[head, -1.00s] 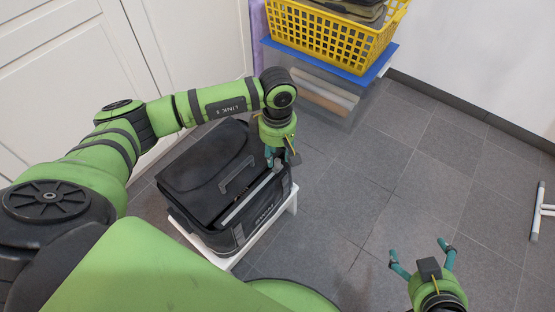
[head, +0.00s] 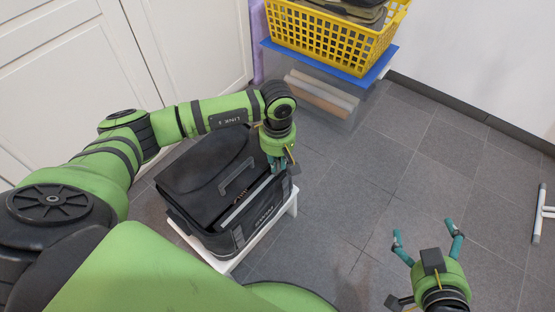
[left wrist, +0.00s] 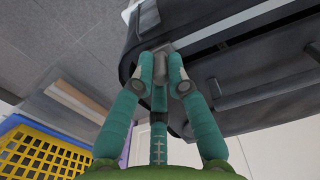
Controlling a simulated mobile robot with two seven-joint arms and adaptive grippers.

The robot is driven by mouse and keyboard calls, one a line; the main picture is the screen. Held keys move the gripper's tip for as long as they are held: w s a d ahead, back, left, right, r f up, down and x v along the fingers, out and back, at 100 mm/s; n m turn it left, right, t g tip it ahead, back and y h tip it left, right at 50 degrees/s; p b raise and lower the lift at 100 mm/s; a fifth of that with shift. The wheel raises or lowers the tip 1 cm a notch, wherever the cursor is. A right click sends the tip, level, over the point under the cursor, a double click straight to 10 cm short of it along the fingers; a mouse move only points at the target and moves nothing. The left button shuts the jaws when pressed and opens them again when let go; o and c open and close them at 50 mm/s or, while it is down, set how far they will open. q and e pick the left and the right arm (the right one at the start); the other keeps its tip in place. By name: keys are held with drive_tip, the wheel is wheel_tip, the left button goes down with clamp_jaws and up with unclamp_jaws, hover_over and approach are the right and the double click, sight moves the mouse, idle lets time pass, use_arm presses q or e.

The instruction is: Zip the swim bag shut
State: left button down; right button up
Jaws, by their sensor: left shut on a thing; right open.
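The black swim bag (head: 205,180) sits upright on a low white stool. A grey carry handle (head: 237,178) is on its lid. A pale gap (head: 245,203) runs along its right side between lid and body, so it is open there. My left gripper (head: 281,168) is at the bag's far right corner. In the left wrist view the left gripper's fingers (left wrist: 160,68) are closed together on a small grey piece at the bag's edge, likely the zip pull, mostly hidden by the fingers. My right gripper (head: 423,229) is open and empty over the floor, well right of the bag.
A yellow basket (head: 338,37) stands on a blue-lidded clear box (head: 315,95) behind the bag. White cabinet doors (head: 80,70) are at the left and back. A white stand (head: 539,213) is at the far right. The grey tiled floor (head: 340,190) between is clear.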

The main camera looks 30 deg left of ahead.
sight(278, 161)
idle(0.3)
use_arm(q)
drive_tip(key=c, duration=1.2)
unclamp_jaws()
drive_tip(key=shift+c, duration=0.2)
wheel_tip(278, 161, up, 12)
